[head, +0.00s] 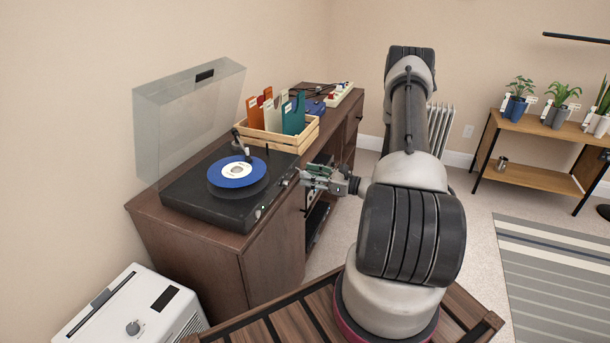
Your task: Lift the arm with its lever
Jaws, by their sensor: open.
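The black turntable (211,208) sits on a dark wood cabinet, with its clear lid (190,105) standing open behind it.
The cabinet (275,245) also carries a wooden crate (307,133) of record sleeves behind the turntable. A white appliance (135,310) stands at lower left. A potted-plant shelf (545,128) is at far right. The carpet between is clear.

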